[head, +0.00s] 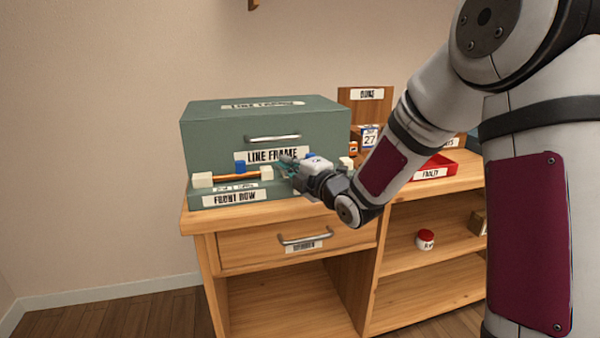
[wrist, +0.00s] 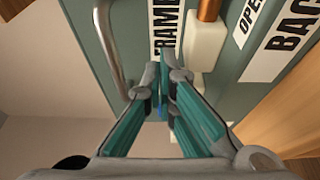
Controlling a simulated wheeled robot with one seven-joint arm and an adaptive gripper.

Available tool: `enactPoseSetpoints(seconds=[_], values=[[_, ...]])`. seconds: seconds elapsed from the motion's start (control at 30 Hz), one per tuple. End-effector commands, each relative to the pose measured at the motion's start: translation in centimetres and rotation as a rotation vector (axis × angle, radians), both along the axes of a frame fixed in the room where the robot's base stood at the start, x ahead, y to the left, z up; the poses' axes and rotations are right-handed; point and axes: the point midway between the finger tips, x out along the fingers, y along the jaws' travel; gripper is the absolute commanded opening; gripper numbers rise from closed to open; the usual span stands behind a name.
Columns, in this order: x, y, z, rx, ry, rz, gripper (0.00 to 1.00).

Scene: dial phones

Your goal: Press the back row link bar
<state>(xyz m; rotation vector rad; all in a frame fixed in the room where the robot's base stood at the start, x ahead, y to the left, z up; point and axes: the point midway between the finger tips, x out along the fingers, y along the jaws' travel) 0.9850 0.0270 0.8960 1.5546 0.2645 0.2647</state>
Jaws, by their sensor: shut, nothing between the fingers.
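A green case (head: 215,140) labelled LINE FRAME stands on the wooden desk. At its front left, a FRONT ROW base (head: 195,199) carries white posts, a copper bar (head: 222,177) and a blue block (head: 240,168). To the right, a blue piece (head: 312,156) and a white post (head: 346,161) show partly behind my gripper (head: 286,161). In the wrist view, a copper bar (wrist: 208,9) meets a white post (wrist: 206,42), beside a partly cut-off label starting "BAC" (wrist: 289,43). My gripper (wrist: 168,70) is shut and empty, its tips near that post; contact is unclear.
The case's metal handle (head: 272,139) also shows in the wrist view (wrist: 108,45). Behind my arm are a calendar block (head: 369,139) and a red FAULTY tray (head: 441,166). A drawer handle (head: 306,238) sits below the desk top.

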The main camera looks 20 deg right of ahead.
Motion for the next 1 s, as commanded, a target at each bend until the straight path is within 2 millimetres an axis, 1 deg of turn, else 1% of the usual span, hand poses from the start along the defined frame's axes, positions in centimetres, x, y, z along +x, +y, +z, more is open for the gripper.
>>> enactPoseSetpoints(seconds=[0.03, 0.07, 0.1, 0.13, 0.2, 0.33, 0.43, 0.8, 0.87, 1.0], values=[[1.0, 0.3, -0.1, 0.001, -0.001, 0.001, 0.00], [1.4, 0.5, -0.1, 0.002, -0.002, 0.001, 0.00], [1.2, -0.8, -0.1, 0.000, 0.000, -0.007, 0.00], [1.1, -1.3, -0.1, -0.001, 0.000, -0.006, 0.00], [1.1, -2.2, 0.0, -0.001, 0.000, -0.005, 0.00], [1.1, -3.2, 0.0, 0.000, 0.000, -0.002, 0.00], [1.1, -3.6, 0.0, 0.000, 0.000, -0.001, 0.00], [1.1, -3.9, 0.0, 0.000, 0.000, -0.001, 0.00], [1.1, -4.6, 0.0, -0.001, -0.003, -0.004, 0.00], [1.1, -7.1, 0.0, -0.001, -0.003, -0.005, 0.00]])
